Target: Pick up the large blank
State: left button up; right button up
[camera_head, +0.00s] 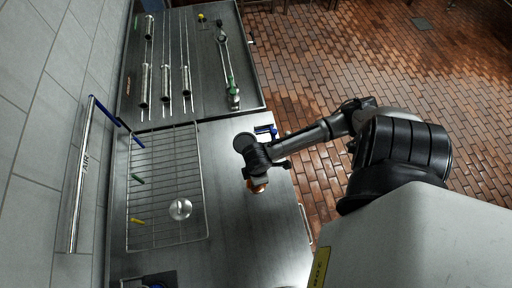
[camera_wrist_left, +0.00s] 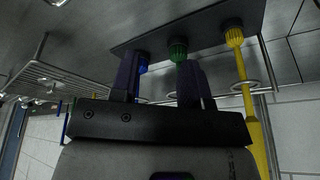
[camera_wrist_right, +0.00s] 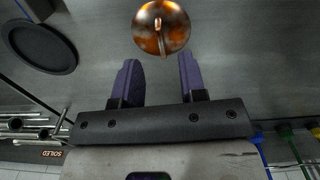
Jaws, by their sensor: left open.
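A shiny copper-coloured disc with a small upright handle (camera_wrist_right: 161,28) lies on the steel worktop just beyond my right fingertips. My right gripper (camera_wrist_right: 160,75) is open and empty, apart from it. A silver disc with a knob (camera_head: 180,208) lies on the wire rack. I cannot tell which disc is the large blank. My left gripper (camera_wrist_left: 158,82) is open and empty, below a dark strip; it is outside the head view.
A black round disc (camera_wrist_right: 42,46) lies on the worktop beside the copper disc. The wire rack (camera_head: 165,242) lies along the wall. Blue, green and yellow handled tools (camera_wrist_left: 235,38) hang near my left gripper.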

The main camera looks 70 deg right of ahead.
jog(key=shift+a+f, duration=0.1)
jog(key=shift+f, duration=2.65)
jog(key=shift+c, duration=0.4)
grip_shut()
